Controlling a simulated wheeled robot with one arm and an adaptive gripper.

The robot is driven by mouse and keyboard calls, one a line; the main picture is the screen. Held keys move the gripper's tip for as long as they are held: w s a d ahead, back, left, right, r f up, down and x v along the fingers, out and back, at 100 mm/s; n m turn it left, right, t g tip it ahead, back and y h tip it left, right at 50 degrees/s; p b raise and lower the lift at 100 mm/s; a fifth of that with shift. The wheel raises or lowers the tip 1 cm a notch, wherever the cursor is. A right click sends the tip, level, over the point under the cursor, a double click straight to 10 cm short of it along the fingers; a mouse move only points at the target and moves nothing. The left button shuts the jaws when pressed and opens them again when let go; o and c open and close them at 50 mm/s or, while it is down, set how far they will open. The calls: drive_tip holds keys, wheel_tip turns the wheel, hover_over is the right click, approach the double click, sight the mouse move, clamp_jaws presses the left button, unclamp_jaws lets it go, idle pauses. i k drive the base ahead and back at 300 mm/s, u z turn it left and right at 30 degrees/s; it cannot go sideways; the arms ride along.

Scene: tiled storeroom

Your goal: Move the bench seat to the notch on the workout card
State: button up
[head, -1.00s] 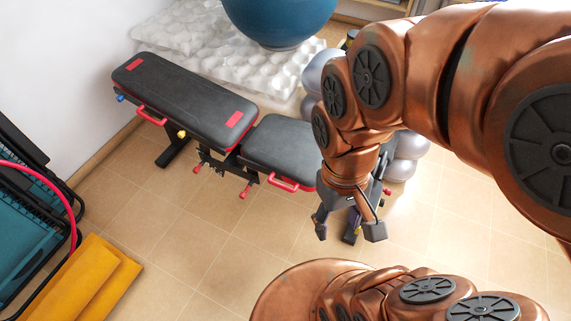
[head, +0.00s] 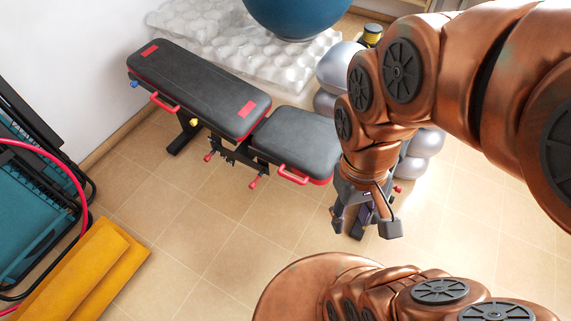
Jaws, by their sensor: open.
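The weight bench stands on the tiled floor left of centre, with a long black back pad (head: 198,88) and a shorter black bench seat (head: 298,140). The seat lies about flat, with a red handle (head: 292,174) on its near side. Red and yellow knobs show along the frame below the pads. My gripper (head: 365,228) is open and empty, pointing down to the right of and nearer than the seat, apart from the red handle. My arm hides the right end of the bench. I see no workout card, and no notch can be made out.
Silvery dumbbell-like balls (head: 422,150) stand behind my arm. A yellow folded mat (head: 85,270) and a teal folded item (head: 35,215) are at left. The floor before the bench is clear.

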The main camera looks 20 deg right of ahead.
sight(305, 144)
drive_tip(key=k, duration=0.7)
drive_tip(key=u, duration=1.05)
drive_tip(key=i, duration=0.5)
drive_tip(key=z, duration=0.05)
